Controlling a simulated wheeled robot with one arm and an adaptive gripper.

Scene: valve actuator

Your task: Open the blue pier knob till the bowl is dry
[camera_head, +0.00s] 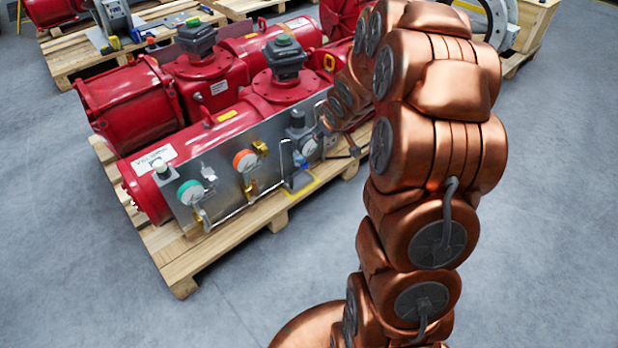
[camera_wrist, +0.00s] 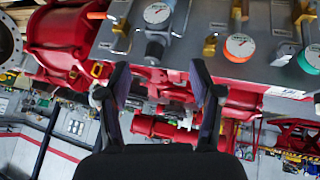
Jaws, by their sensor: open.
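My gripper (camera_wrist: 158,72) is open in the wrist view, with one dark finger on each side and nothing held between them. Just beyond the fingertips, between them in the picture, is a dark grey fitting (camera_wrist: 155,47) below a white-faced gauge (camera_wrist: 157,13) on the grey panel. In the head view, a small blue-grey part (camera_head: 299,180) stands low at the panel's right part, by a yellow-edged patch. I cannot tell for sure whether it is the blue pier knob. The bowl is not clearly made out.
The grey panel (camera_head: 229,180) carries an orange-rimmed gauge (camera_head: 245,161), a green-rimmed gauge (camera_head: 190,192) and pipes. It fronts a red actuator (camera_head: 150,197) on a wooden pallet (camera_head: 185,257). More red actuators stand behind. The grey floor at the front left is clear.

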